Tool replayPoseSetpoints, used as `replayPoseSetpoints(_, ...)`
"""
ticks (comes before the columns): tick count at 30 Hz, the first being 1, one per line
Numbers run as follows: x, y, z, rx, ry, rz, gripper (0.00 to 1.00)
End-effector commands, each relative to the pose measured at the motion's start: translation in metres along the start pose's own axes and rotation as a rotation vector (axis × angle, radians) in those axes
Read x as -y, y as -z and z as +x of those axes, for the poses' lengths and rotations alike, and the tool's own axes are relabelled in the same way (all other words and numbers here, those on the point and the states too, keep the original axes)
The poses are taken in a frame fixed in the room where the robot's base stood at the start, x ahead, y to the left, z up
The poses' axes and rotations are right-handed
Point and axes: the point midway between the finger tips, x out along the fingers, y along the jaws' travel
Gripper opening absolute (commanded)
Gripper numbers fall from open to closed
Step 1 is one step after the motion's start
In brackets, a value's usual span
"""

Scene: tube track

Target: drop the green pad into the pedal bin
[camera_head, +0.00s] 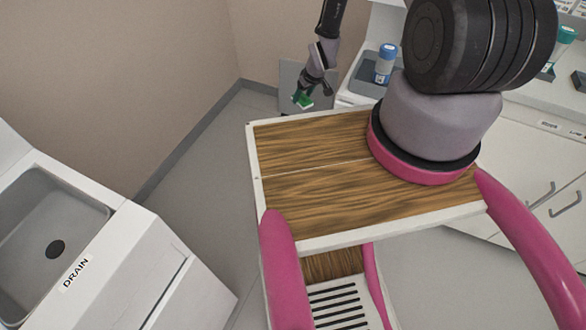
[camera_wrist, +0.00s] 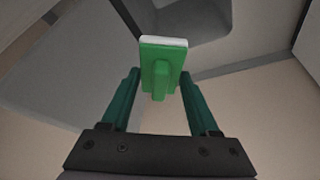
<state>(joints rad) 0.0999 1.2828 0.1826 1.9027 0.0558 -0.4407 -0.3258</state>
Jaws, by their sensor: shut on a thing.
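The green pad (camera_head: 304,102) hangs from my gripper (camera_head: 303,92) in the head view, beyond the far edge of the wooden top. In the wrist view, the pad (camera_wrist: 164,50) has a white edge layer and a green grip block. My gripper (camera_wrist: 159,88) is shut on that block between its teal fingers. A grey upright panel (camera_head: 291,75) stands behind my gripper near the wall corner. A grey shape with a dark recess (camera_wrist: 190,18) shows beyond the pad in the wrist view. I cannot tell whether either belongs to the pedal bin.
A blue-capped bottle (camera_head: 385,64) stands by a grey basin (camera_head: 368,76) right of my gripper. A drain sink (camera_head: 45,225) is at the left. White cabinets (camera_head: 535,170) line the right. Grey floor (camera_head: 200,190) is clear between sink and wooden top.

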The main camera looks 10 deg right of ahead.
Motion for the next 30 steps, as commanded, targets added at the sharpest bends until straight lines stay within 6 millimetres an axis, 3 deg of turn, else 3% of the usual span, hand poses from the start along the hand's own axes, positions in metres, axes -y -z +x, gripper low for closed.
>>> replayPoseSetpoints(1,0.005,-0.002,0.021,0.003,0.016,-0.038,0.09)
replayPoseSetpoints(3,0.009,-0.002,0.043,0.002,0.033,-0.092,0.09)
replayPoseSetpoints(6,0.014,-0.004,0.065,0.001,0.048,-0.145,0.09)
replayPoseSetpoints(24,0.016,-0.024,0.123,0.001,0.057,-0.179,0.09)
replayPoseSetpoints(30,0.015,-0.027,0.131,0.001,0.057,-0.179,0.09)
